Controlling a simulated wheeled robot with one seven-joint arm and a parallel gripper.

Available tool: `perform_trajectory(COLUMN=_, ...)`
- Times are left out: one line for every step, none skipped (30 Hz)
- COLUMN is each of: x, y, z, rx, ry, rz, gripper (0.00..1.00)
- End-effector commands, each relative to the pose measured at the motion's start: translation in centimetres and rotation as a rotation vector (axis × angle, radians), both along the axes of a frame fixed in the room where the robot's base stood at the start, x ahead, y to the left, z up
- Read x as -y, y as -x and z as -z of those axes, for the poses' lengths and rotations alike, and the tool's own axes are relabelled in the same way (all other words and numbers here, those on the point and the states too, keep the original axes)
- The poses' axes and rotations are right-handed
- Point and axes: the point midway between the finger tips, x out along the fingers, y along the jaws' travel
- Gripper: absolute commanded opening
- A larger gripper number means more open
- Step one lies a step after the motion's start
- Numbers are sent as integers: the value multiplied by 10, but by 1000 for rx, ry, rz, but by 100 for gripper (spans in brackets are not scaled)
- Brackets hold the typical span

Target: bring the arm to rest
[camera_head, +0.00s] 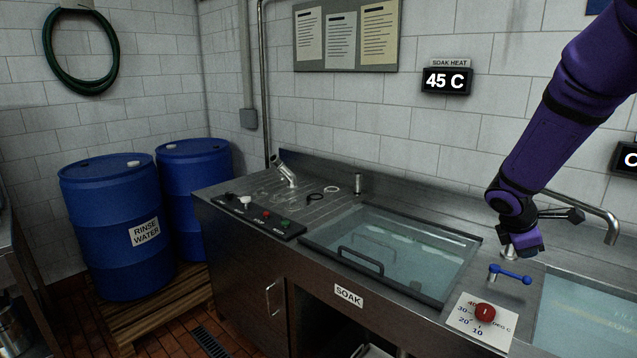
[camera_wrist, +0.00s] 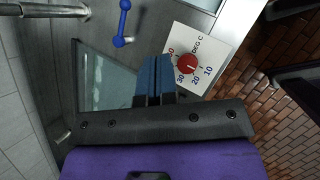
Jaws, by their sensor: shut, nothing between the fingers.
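My gripper (camera_wrist: 154,62) shows in the wrist view with its two blue fingers together and nothing between them. In the head view my purple arm (camera_head: 550,120) reaches down from the upper right, its end above the counter near the blue lever valve (camera_head: 510,275); the fingers are hard to make out there. The lever also shows at the top of the wrist view (camera_wrist: 122,22). The red dial knob (camera_head: 485,312) sits on a white temperature plate (camera_head: 462,322), and its pointer cannot be read clearly. In the wrist view the knob (camera_wrist: 187,64) lies right of the fingertips, apart from them in the picture.
The soak basin (camera_head: 400,250) has a clear lid with a dark handle. A second basin (camera_head: 590,310) and a curved faucet (camera_head: 600,220) stand at the right. A wall display (camera_head: 446,81) reads 45 C. A button panel (camera_head: 262,217) and blue drums (camera_head: 115,225) are left.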

Motion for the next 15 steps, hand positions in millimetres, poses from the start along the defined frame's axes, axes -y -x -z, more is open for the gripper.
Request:
perform_trajectory(x=-6, y=9, z=-16, rx=49, ry=-30, rz=51, gripper=0)
perform_trajectory(x=-10, y=15, z=-24, rx=71, ry=-48, rz=83, gripper=0)
perform_trajectory(x=-14, y=22, z=-34, rx=104, ry=-74, rz=126, gripper=0)
perform_trajectory(x=-18, y=28, z=-41, rx=129, ry=-92, rz=158, gripper=0)
perform_trajectory(x=-22, y=34, z=-48, rx=151, ry=-111, rz=189, gripper=0)
perform_trajectory(x=-27, y=42, z=-58, rx=182, ry=-137, rz=229, gripper=0)
perform_trajectory(x=-30, y=48, z=-64, rx=203, ry=-157, rz=260, gripper=0)
perform_trajectory(x=-34, y=54, z=-71, rx=225, ry=-178, rz=292, gripper=0)
perform_trajectory(x=-39, y=63, z=-79, rx=252, ry=-205, rz=333, gripper=0)
perform_trajectory(x=-43, y=69, z=-85, rx=273, ry=-225, rz=361, gripper=0)
perform_trajectory(x=-47, y=76, z=-91, rx=293, ry=-246, rz=391, gripper=0)
perform_trajectory(x=-52, y=85, z=-99, rx=317, ry=-274, rz=431, gripper=0)
perform_trajectory(x=-56, y=92, z=-104, rx=336, ry=-295, rz=460, gripper=0)
perform_trajectory(x=-60, y=98, z=-110, rx=356, ry=-317, rz=488, gripper=0)
perform_trajectory(x=-66, y=108, z=-117, rx=378, ry=-346, rz=526, gripper=0)
